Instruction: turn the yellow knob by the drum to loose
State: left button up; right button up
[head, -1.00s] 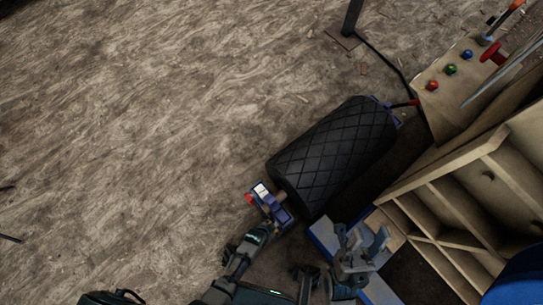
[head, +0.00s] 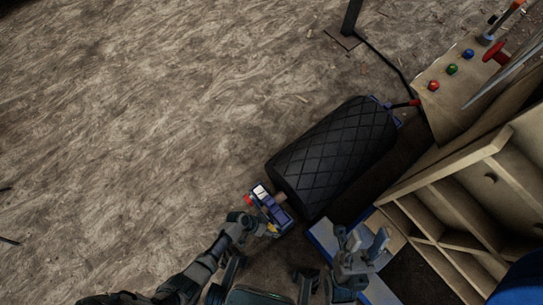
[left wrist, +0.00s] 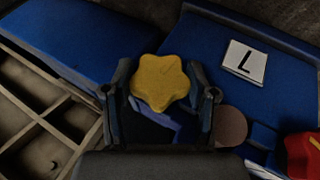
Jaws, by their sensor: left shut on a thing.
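The yellow knob (left wrist: 160,82) is star-shaped and sits between the two fingers of my left gripper (left wrist: 163,98) in the left wrist view. My left gripper is shut on it; the fingers stand at its two sides. A white label with an "L" (left wrist: 245,61) is on the blue surface beside the knob. My right gripper (head: 362,245) is open and empty, right of the drum's near end.
A red part (left wrist: 303,153) shows at the right edge of the left wrist view. A beige panel (head: 450,105) with red, green and blue buttons stands at the upper right of the head view. A beige compartmented frame (head: 450,185) is on the right.

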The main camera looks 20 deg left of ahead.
pick_arm(q)
jog(key=shift+s+a+f+g+h+b, duration=0.1)
jog(key=shift+a+f+g+h+b, duration=0.05)
jog(key=shift+g+h+b, duration=0.2)
dwell(0.3)
jog(key=o, duration=1.1)
jog(key=shift+o, duration=0.3)
jog(key=v, duration=1.2)
jog(key=shift+f, duration=0.1)
